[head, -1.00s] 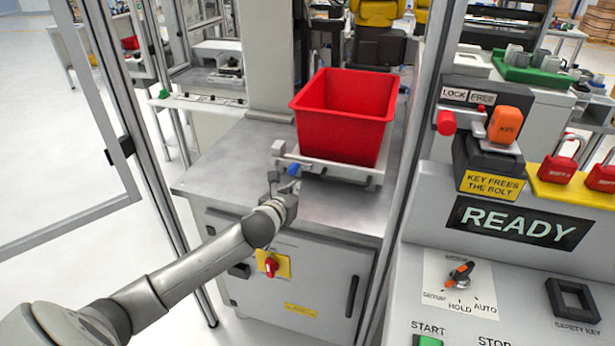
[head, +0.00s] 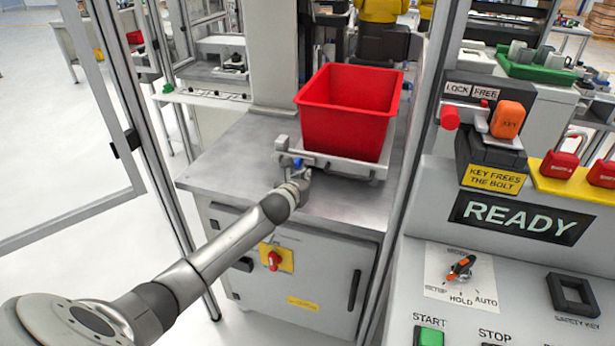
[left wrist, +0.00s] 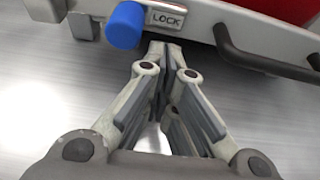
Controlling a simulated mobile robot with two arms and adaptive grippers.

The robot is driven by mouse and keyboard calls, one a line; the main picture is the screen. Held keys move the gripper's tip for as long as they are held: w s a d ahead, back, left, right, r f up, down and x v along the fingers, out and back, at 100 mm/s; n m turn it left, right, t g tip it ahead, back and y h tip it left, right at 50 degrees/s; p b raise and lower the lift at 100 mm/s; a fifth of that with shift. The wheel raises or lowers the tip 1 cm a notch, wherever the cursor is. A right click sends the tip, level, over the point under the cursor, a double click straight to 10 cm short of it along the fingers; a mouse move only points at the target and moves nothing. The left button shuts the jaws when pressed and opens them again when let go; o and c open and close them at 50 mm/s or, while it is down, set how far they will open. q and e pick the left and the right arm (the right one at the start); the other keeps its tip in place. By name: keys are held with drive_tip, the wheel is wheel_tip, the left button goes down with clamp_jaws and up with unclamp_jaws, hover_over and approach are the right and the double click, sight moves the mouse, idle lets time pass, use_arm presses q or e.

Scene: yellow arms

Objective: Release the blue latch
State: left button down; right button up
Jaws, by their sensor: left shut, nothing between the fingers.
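The blue latch (left wrist: 125,25) is a round blue knob on the front of the pale tray holder (head: 345,168), left of a LOCK label (left wrist: 166,19) in the left wrist view. In the head view the blue latch (head: 297,163) shows small, partly covered by my gripper. My left gripper (head: 299,172) is in front of the holder. In the left wrist view its fingertips (left wrist: 165,45) are together and empty, just below the LOCK label and right of the blue knob. Whether they touch the holder I cannot tell. My right gripper is not in view.
A red bin (head: 345,115) sits on the holder over a metal table (head: 235,165). A dark handle (left wrist: 265,55) stands out right of the label. A console with a READY sign (head: 522,219) and an orange key (head: 507,119) is on the right. An open door frame (head: 70,130) is at left.

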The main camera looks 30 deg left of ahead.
use_arm(q)
drive_tip(key=shift+x, duration=0.8)
drive_tip(key=shift+w+f, duration=0.2)
drive_tip(key=shift+w, duration=0.25)
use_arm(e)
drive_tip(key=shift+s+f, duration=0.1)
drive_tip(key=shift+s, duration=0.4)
use_arm(q)
drive_tip(key=shift+r, duration=0.1)
